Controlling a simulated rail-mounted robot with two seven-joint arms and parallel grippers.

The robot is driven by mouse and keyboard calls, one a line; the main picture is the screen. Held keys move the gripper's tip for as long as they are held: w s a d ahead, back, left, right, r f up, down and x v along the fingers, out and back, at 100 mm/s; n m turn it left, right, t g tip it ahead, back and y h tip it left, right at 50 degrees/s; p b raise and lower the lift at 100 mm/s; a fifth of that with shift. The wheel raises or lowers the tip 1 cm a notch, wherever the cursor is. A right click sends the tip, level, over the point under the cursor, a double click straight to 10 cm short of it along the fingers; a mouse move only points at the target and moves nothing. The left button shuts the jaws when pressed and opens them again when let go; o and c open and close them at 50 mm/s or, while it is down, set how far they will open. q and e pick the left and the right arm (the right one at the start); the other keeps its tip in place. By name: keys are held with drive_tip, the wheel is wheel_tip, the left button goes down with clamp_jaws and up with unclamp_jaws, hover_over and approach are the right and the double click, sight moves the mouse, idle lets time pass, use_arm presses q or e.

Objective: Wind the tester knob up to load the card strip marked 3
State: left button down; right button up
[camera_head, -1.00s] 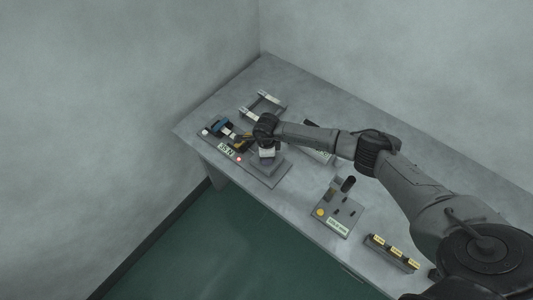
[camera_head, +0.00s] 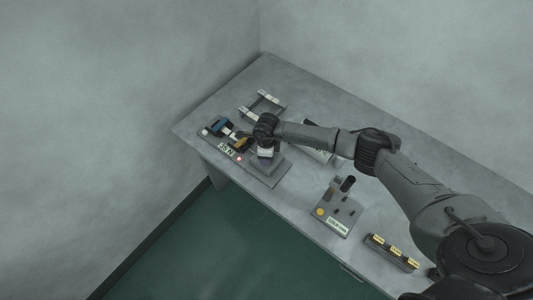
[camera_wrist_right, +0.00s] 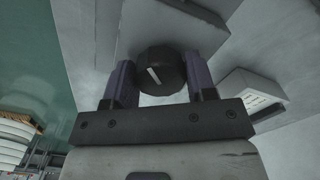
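The tester (camera_head: 270,178) is a grey base at the far left of the table, with a lit green-white display (camera_head: 226,147), a small red light (camera_head: 239,158) and a blue clamp part (camera_head: 221,123). The tester knob (camera_wrist_right: 162,70) is black and round with a white line that tilts. My right gripper (camera_wrist_right: 162,75) has one finger on each side of the knob, seemingly touching it. In the head view my right wrist (camera_head: 265,125) hides the knob. A strip marked 3 cannot be made out. My left gripper is not in view.
A grey frame with white ends (camera_head: 262,104) stands behind the tester. A grey fixture with a yellow button (camera_head: 320,212) and a block with yellow labels (camera_head: 393,252) stand along the front edge. Another labelled device (camera_head: 318,154) is partly hidden by my arm.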

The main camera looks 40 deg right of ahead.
drive_tip(key=o, duration=0.4)
drive_tip(key=shift+r, duration=0.1)
wheel_tip(320, 180, up, 14)
drive_tip(key=shift+f, duration=0.2)
idle(0.4)
idle(1.2)
